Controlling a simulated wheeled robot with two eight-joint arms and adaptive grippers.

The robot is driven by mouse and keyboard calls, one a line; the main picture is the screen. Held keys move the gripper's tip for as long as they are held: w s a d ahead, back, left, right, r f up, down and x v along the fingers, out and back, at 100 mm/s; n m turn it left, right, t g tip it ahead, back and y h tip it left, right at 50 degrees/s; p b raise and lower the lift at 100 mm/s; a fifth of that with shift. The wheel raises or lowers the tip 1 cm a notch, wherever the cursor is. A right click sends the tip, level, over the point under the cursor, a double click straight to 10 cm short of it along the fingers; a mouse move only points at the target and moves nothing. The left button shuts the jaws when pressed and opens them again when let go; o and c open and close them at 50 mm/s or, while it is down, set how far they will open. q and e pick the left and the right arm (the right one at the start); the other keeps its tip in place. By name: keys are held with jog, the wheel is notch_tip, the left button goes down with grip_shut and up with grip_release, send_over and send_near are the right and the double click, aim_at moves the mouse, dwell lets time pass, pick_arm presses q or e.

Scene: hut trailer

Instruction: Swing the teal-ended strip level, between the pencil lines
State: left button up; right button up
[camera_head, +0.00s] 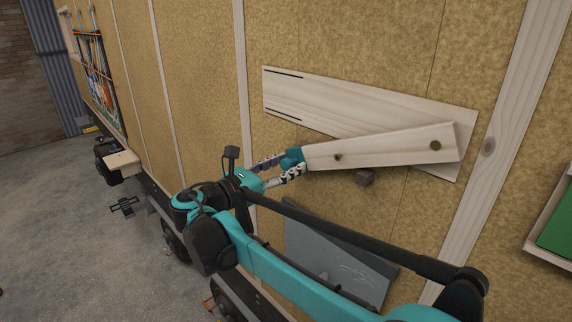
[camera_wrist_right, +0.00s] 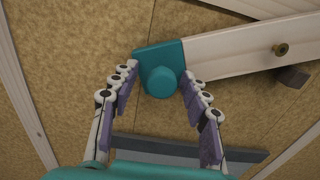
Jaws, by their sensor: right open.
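The pale wooden strip (camera_head: 385,148) hangs on the wall in front of a wider pale board (camera_head: 345,103). Its teal end (camera_head: 292,158) is at the left and lower than its right end, so the strip is tilted. A bolt shows near each end of its wooden part. Two dark pencil lines (camera_head: 285,74) mark the board's left end, one high and one low; the teal end is below them. My right gripper (camera_head: 277,167) is open around the teal end, which also shows in the wrist view with a round knob (camera_wrist_right: 162,81) between the fingers (camera_wrist_right: 157,95). My left gripper is out of view.
A small dark block (camera_head: 365,178) sits on the wall just under the strip. A grey panel (camera_head: 335,262) is lower down, behind my right arm. A wooden stud (camera_head: 500,135) stands to the right, with a green-faced frame (camera_head: 557,225) beyond.

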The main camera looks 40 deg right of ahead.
grip_shut()
jog(key=w+r+m+p, duration=0.1)
jog(key=r+p, duration=0.1)
jog(key=r, duration=0.2)
jog(key=w+r+m+p, duration=0.1)
jog(key=r+m+p, duration=0.1)
jog(key=r, duration=0.3)
jog(key=w+r+m+p, duration=0.1)
jog(key=r+p, duration=0.2)
jog(key=r, duration=0.1)
jog(key=shift+w+a+r+m, duration=0.15)
jog(key=shift+a+r+m, duration=0.05)
jog(key=shift+r+m, duration=0.2)
jog(key=shift+r+p, duration=0.3)
jog(key=shift+r, duration=0.15)
grip_release()
jog(key=shift+f, duration=0.1)
jog(key=a, duration=1.2)
jog(key=shift+s, duration=0.45)
